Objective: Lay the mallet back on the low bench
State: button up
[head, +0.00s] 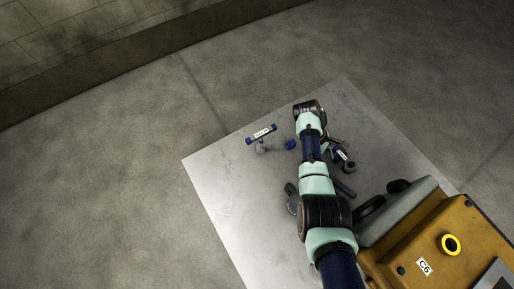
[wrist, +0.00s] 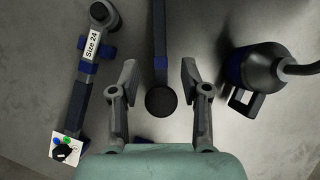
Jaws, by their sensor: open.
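The low bench (head: 215,180) is the pale, flat grey top in the head view. My gripper (wrist: 160,82) is open and empty in the wrist view, pointing down over the bench. Between its fingers, apart from both, shows a dark bar with a blue band and a round black end (wrist: 160,102); this may be the mallet, but its upper part runs out of the picture. My arm hides part of the bench.
A blue-banded tool labelled Size 24 (wrist: 92,45) lies left of the fingers. A dark rounded vessel with a handle (wrist: 262,70) stands close at right. A yellow-brown machine (head: 425,235) marked C6 is at lower right. The bench's left part is clear.

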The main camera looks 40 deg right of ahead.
jog(key=w+a+r+m+t+h, duration=0.1)
jog(key=w+a+r+t, duration=0.45)
jog(key=w+a, duration=0.45)
jog(key=w+a+r+m+t+h, duration=0.1)
jog(key=w+a+r+t, duration=0.45)
jog(key=w+a, duration=0.4)
jog(key=s+a+r+t+y, duration=0.2)
jog(key=s+a+r+t, duration=0.2)
jog(key=a+r, duration=0.4)
jog(key=s+a+r+m+t+y, duration=0.1)
jog(key=s+a+r+t, duration=0.2)
jog(key=a+r, duration=0.5)
jog(key=a+t, duration=0.1)
jog(key=a, duration=0.4)
jog(key=shift+s+r+y, duration=0.2)
jog(key=shift+s+y, duration=0.15)
jog(key=shift+y, duration=0.05)
